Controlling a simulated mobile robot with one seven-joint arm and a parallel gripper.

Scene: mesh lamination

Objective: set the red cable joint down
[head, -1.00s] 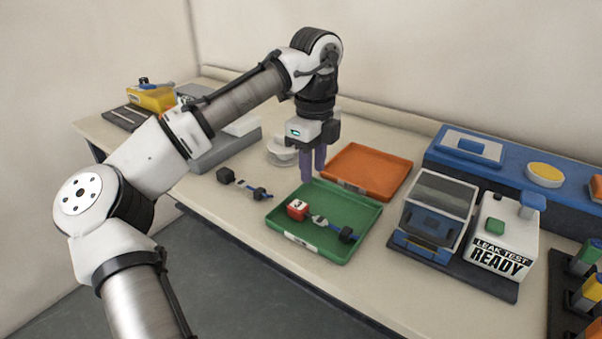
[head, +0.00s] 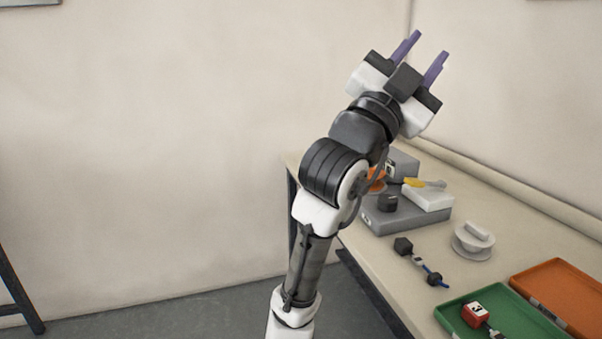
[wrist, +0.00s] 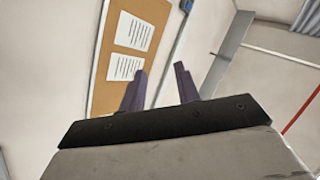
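The red cable joint (head: 474,314) lies in the green tray (head: 543,326) at the bottom right of the head view. Its red end has a white patch with a dark mark; the rest is cut off by the picture edge. My gripper (head: 428,47) is raised high, well apart from the joint, with its purple fingers pointing up and to the right. In the wrist view my gripper (wrist: 160,70) shows its two fingers spread, with nothing between them.
An orange tray (head: 562,284) lies behind the green one. A dark-ended cable piece (head: 418,262), a white round stand (head: 473,243) and a grey box (head: 405,214) are on the table. The wrist view faces a cork board (wrist: 124,62) on the wall.

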